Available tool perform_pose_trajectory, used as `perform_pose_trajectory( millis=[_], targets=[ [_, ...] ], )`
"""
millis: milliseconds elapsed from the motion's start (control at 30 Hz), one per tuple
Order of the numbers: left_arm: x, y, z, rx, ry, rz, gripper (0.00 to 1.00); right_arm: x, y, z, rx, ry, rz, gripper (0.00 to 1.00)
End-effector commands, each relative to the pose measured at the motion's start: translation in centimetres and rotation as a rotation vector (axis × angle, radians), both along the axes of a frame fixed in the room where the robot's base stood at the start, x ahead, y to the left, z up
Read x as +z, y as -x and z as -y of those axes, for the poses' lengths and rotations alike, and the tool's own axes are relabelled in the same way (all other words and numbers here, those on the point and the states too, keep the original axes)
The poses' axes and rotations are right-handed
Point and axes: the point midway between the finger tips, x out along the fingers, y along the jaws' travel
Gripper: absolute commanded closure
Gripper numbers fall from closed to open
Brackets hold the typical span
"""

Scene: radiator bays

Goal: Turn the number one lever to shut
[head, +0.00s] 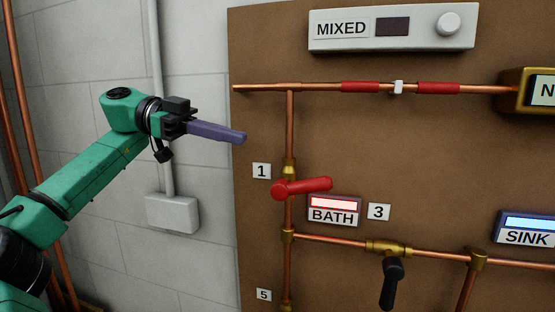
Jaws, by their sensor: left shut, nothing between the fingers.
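The number one lever (304,187) is red and sits on a brass valve in a vertical copper pipe, beside the label 1 (261,171). Its handle points right, across the pipe and tilted slightly up. My left gripper (240,138) is shut and empty, up and to the left of the lever and apart from it. Its purple fingers point right. My right gripper is not in view.
A black lever (391,282) hangs down from a brass valve below label 3 (378,212). A lit BATH sign (333,210) is close right of the red lever. A horizontal copper pipe (310,87) runs above. A white wall box (172,213) is at left.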

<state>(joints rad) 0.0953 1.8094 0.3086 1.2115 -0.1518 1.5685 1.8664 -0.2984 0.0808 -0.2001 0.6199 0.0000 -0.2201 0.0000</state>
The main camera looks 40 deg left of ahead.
Motion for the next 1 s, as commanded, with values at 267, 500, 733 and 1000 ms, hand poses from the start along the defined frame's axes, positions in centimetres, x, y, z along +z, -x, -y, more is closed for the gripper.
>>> perform_pose_trajectory(
  millis=[267,500,733,1000],
  targets=[
    [3.8,0.8,1.4,0.053,-0.279,-0.095,1.00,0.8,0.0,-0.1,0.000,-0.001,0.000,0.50],
    [1.9,-0.6,4.3,0.048,-0.277,-0.094,1.00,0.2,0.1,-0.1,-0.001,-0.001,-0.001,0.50],
    [-0.3,-2.7,8.2,0.049,-0.275,-0.096,1.00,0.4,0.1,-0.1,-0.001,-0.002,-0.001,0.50],
    [-4.0,-4.1,9.6,0.051,-0.272,-0.094,1.00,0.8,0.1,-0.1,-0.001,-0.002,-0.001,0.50]
  ],
)
